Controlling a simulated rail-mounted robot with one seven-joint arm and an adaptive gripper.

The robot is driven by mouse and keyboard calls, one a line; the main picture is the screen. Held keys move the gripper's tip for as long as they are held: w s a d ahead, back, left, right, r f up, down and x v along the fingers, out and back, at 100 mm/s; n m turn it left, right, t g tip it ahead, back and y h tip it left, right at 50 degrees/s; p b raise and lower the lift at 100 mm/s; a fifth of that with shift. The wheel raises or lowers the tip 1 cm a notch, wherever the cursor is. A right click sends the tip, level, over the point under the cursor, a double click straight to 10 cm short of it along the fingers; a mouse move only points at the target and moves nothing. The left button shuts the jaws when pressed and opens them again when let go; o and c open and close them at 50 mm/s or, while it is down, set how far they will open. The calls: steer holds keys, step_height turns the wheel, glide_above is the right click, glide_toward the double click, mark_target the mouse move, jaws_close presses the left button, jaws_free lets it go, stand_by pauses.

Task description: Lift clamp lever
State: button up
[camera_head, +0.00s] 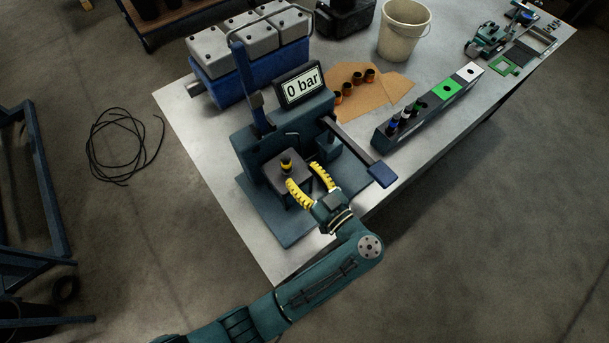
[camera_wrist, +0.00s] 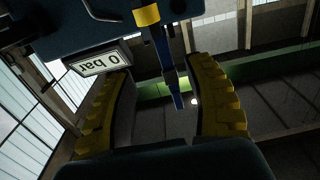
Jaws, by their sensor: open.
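The test rig (camera_head: 283,222) stands at the table's near left end. An upright blue lever (camera_head: 255,105) rises left of its "0 bar" display (camera_head: 301,87). In the wrist view the blue lever (camera_wrist: 171,78) shows between my fingers, beyond their tips. A second lever, with a dark blue grip (camera_head: 383,173), sticks out to the right. No label tells which is the clamp lever. My gripper (camera_head: 303,172) is open and empty, its yellow fingers beside the dark block (camera_head: 275,178). A small yellow-and-black part (camera_head: 286,163) stands on this block; contact cannot be told.
A blue-and-grey engine block (camera_head: 246,60) stands behind the rig. Orange-and-black parts (camera_head: 348,88) lie on brown cardboard (camera_head: 390,92). A long rack (camera_head: 430,108) stands to the right, a white bucket (camera_head: 403,32) behind. The table's front edge is near my arm.

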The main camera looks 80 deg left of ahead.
steer(key=v, duration=0.4)
steer(key=b+v, duration=0.1)
steer(key=v, duration=0.1)
steer(key=shift+w+a+r, duration=0.1)
steer(key=shift+r, duration=0.2)
